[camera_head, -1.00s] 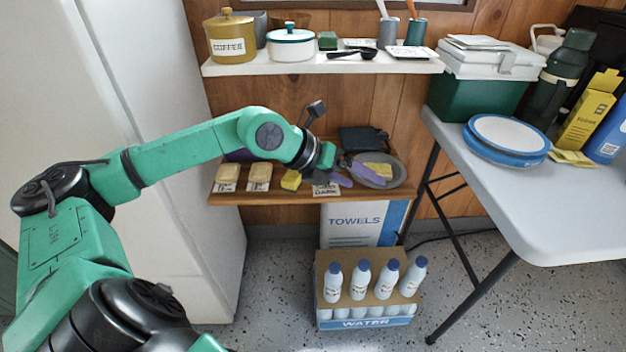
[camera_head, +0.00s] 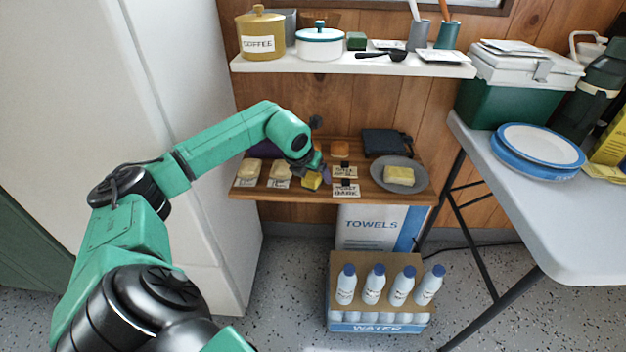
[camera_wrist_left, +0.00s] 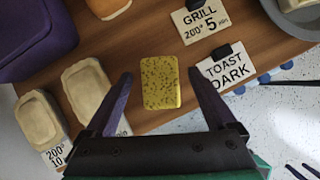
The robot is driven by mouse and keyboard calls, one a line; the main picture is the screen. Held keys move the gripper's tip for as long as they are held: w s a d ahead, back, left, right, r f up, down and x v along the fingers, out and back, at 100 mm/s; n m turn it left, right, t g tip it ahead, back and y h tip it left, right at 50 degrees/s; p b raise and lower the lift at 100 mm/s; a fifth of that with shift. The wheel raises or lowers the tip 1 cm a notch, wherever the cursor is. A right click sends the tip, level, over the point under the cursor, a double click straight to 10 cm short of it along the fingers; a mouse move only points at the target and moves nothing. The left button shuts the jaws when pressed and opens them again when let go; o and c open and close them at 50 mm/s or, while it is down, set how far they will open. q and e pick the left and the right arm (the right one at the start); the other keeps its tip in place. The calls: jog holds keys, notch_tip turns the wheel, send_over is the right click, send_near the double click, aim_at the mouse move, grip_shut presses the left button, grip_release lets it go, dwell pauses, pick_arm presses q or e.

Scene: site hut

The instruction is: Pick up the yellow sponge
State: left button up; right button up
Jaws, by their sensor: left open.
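A yellow sponge (camera_wrist_left: 161,82) with dark specks lies on the wooden lower shelf (camera_wrist_left: 140,55), near its front edge. In the head view the sponge (camera_head: 311,182) is partly hidden by my left gripper (camera_head: 322,174). In the left wrist view my left gripper (camera_wrist_left: 160,95) is open, with one purple finger on each side of the sponge and a gap on both sides. I cannot tell how far the fingertips are above the shelf. My right gripper is not in view.
Bread-like blocks (camera_wrist_left: 90,90) lie left of the sponge, and a TOAST DARK card (camera_wrist_left: 229,70) stands right of it. A grey plate (camera_head: 417,178) holds a yellow block (camera_head: 399,175). A white shelf (camera_head: 350,66) hangs above. A WATER box (camera_head: 378,328) stands below.

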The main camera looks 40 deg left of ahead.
aim_at(313, 174)
pick_arm(q)
jog(key=shift+w+f, duration=0.15)
jog(key=shift+f, duration=0.1)
jog(key=c, duration=1.4)
jog(key=shift+r, duration=0.4)
notch_tip(313, 174, up, 9)
jog(key=shift+p, duration=1.05)
jog(key=shift+r, duration=0.25)
jog(key=shift+f, duration=0.1)
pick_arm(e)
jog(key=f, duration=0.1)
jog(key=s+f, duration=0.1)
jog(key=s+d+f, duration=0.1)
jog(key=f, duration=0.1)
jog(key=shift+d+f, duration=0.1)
